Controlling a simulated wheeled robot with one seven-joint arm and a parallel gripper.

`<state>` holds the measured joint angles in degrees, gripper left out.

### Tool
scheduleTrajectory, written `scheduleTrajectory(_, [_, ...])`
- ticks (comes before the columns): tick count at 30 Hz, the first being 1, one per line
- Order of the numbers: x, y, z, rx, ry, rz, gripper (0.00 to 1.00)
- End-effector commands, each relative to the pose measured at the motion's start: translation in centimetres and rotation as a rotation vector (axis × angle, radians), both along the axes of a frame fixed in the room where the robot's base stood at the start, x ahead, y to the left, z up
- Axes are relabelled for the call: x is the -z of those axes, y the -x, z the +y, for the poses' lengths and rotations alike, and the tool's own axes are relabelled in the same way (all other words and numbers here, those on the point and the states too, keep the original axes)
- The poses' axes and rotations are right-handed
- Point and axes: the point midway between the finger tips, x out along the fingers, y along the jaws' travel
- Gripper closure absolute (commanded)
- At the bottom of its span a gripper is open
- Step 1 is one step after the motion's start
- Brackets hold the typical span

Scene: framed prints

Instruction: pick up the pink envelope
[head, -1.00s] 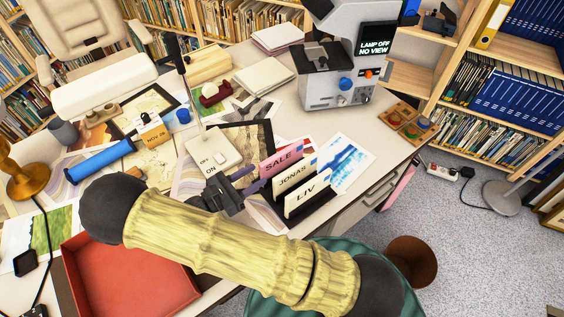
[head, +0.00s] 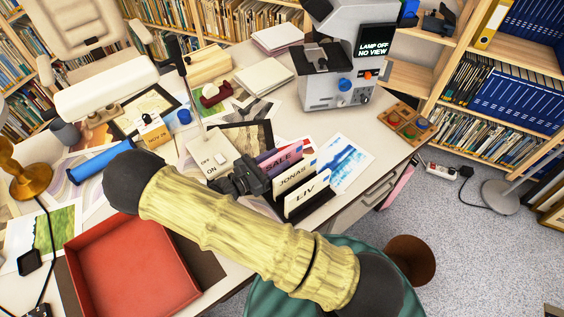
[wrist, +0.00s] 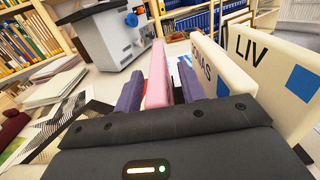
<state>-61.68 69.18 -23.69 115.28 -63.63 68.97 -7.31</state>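The pink envelope (head: 284,159), lettered SALE, stands upright in the dark sorter (head: 300,209) with the cream JONAS (head: 293,178) and LIV (head: 305,196) envelopes in front of it. My gripper (head: 272,160) is at the left end of the pink envelope and covers the start of its lettering. In the wrist view, the purple fingers of my gripper (wrist: 160,88) stand on either side of the pink envelope (wrist: 158,78). A narrow gap shows between it and the right finger, so the gripper looks open around it.
The JONAS envelope stands close to the right finger. A red tray (head: 130,275) is at the front left.

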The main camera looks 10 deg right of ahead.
Motion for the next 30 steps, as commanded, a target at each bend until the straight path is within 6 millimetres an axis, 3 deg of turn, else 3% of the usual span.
scheduleTrajectory(17, [0.04,-0.18,-0.37,0.0,0.0,0.0,0.6])
scheduleTrajectory(23, [0.03,-0.18,-0.37,0.0,0.0,0.0,0.97])
scheduleTrajectory(30, [0.02,-0.18,-0.37,0.0,0.0,0.0,1.0])
